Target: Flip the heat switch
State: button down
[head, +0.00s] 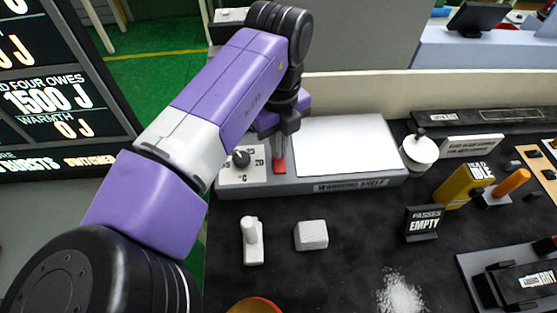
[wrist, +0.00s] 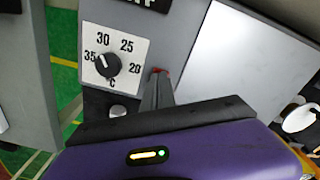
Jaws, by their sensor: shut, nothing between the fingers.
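A small red switch (head: 280,166) sits on the front left of the grey warming shelf (head: 345,185), between the dial plate and the white panel. In the wrist view only a sliver of the red switch (wrist: 160,70) shows at the fingertips. My gripper (head: 279,156) is shut and empty, pointing down with its tips at the switch. I cannot tell whether they touch it. The shut fingers also show in the wrist view (wrist: 157,88), hiding most of the switch. Which way the switch is set is unclear.
A black dial (wrist: 108,65) on a white plate marked in °C stands left of the fingers. The white panel (head: 345,145) lies to the right. A white block (head: 311,235) and a white upright piece (head: 252,241) stand in front on the dark table.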

jog(key=shift+f, duration=0.5)
dwell(0.3)
jog(key=shift+r+p, duration=2.8)
jog(key=shift+r, duration=0.75)
